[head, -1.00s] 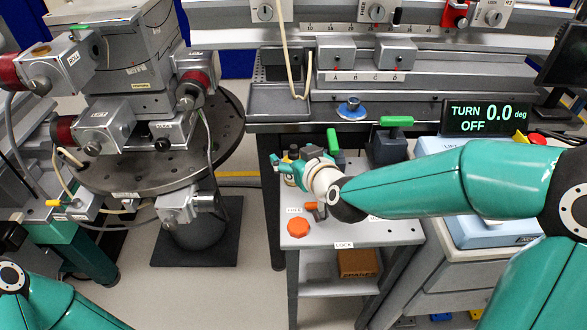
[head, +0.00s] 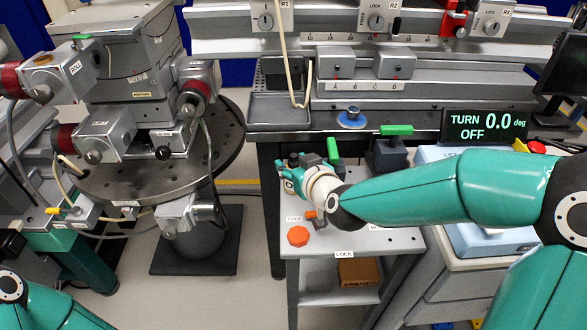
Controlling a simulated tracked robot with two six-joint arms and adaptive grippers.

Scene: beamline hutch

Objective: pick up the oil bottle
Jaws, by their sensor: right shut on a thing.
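The oil bottle (head: 289,186) is small and mostly hidden; a bit of its pale label shows at the back left of the grey cart top (head: 388,240). My right gripper (head: 287,172) reaches in from the right and is shut on the bottle, its teal fingers around the upper part. The wrist and forearm hide much of the cart behind them. I cannot tell whether the bottle touches the cart top. My left gripper is outside the picture; only part of that arm shows at the lower left.
An orange knob (head: 298,236) sits at the cart's front left. Green-handled blocks (head: 391,150) stand behind my right forearm. A blue round piece (head: 351,119) lies on the dark bench edge behind. A round stage (head: 150,185) with actuators stands left, with a floor gap between.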

